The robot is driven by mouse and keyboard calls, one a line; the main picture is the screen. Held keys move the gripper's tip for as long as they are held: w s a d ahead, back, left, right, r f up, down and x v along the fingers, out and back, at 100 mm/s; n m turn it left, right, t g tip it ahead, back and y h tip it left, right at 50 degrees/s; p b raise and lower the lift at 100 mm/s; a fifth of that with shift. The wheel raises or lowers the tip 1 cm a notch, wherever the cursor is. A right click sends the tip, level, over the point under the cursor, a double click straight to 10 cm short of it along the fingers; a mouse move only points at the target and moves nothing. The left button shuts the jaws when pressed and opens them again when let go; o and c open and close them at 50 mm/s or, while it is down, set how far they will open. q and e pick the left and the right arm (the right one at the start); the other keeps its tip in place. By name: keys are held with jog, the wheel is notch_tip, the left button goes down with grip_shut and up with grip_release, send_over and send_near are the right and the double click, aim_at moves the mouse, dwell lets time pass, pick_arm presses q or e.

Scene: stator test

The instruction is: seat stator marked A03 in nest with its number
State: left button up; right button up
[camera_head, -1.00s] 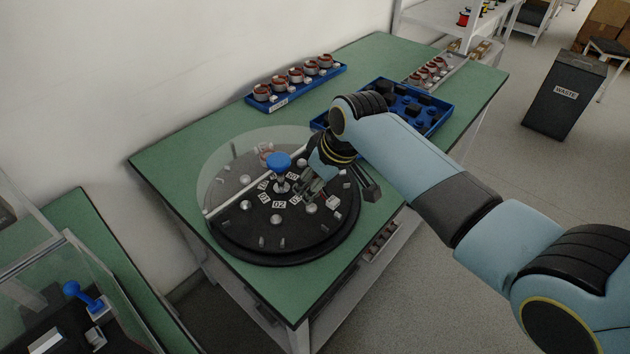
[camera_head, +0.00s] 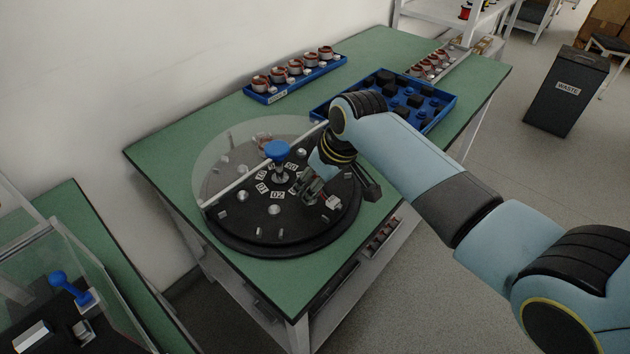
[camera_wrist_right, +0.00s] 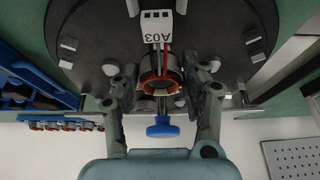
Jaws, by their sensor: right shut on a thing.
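The stator marked A03 (camera_wrist_right: 159,86) shows in the right wrist view as a ring with copper-coloured windings. My right gripper (camera_wrist_right: 162,88) is shut on the stator, a finger on each side. In the head view my right gripper (camera_head: 308,194) is low over the right part of the black round dial (camera_head: 240,224). The dial has number plates such as 02 (camera_head: 277,195) around a blue knob (camera_head: 276,149). The gripper hides the nest beneath; I cannot tell whether the stator touches it. My left gripper is not in view.
A clear guard (camera_head: 218,165) with a pale bar covers the dial's far left part. A blue tray of stators (camera_head: 296,85) stands behind. A blue compartment tray (camera_head: 440,116) lies right of the dial, with a grey stator tray (camera_head: 456,63) beyond it. The bench's front-left corner is clear.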

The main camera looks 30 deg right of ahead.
jog(key=shift+f+b, duration=0.3)
jog(key=shift+f, duration=0.35)
jog(key=shift+f, duration=0.1)
jog(key=shift+f, duration=0.35)
dwell(0.3)
jog(key=o, duration=1.3)
jog(key=shift+o, duration=0.2)
jog(key=v, duration=1.2)
jog(key=shift+s+f, duration=0.1)
jog(key=shift+s, duration=0.05)
